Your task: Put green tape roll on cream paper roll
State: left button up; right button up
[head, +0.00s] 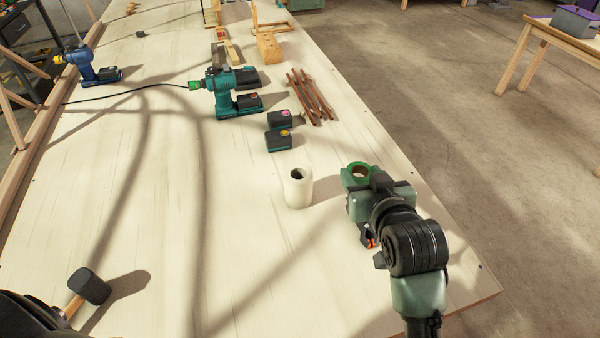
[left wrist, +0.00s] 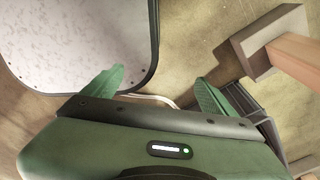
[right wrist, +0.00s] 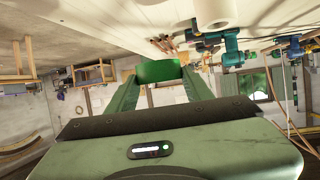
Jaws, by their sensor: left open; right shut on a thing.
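The green tape roll (head: 361,167) is held on the right side of the table, its hole facing up. My right gripper (head: 362,182) is shut on it. The right wrist view shows the green tape roll (right wrist: 158,70) pinched between the fingertips. The cream paper roll (head: 299,191) stands upright on the table, left of the held tape roll and apart from it. In the right wrist view a cream cylinder, likely the paper roll (right wrist: 213,13), shows at the top edge. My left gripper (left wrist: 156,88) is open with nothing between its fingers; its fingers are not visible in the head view.
A mallet (head: 89,286) lies at the lower left of the table (head: 240,260). Two battery packs (head: 279,140), a teal drill (head: 228,92), several brown sticks (head: 312,97) and a wooden block (head: 268,46) lie beyond the paper roll. The table around the paper roll is clear.

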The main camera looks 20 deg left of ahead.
jog(key=w+a+r+n+g+y, duration=0.1)
jog(key=w+a+r+n+y, duration=0.2)
jog(key=a+r, duration=0.55)
notch_tip(320, 180, up, 5)
jog(key=n+g, duration=0.1)
jog(key=g, duration=0.1)
send_over(301, 177)
jog(key=shift+y, duration=0.4)
notch_tip(301, 177, down, 15)
jog(key=shift+r+p, duration=0.1)
jog(key=shift+p, duration=1.05)
notch_tip(301, 177, down, 4)
jog(key=shift+f, duration=0.1)
pick_arm(q)
jog(key=r, duration=0.2)
jog(key=a, duration=0.1)
jog(key=shift+w+r+p, duration=0.25)
jog(key=shift+r+p, duration=0.05)
jog(key=shift+r, duration=0.1)
pick_arm(e)
jog(key=shift+f, duration=0.35)
jog(key=o, duration=1.4)
jog(key=shift+f, duration=0.1)
jog(key=shift+c, duration=0.2)
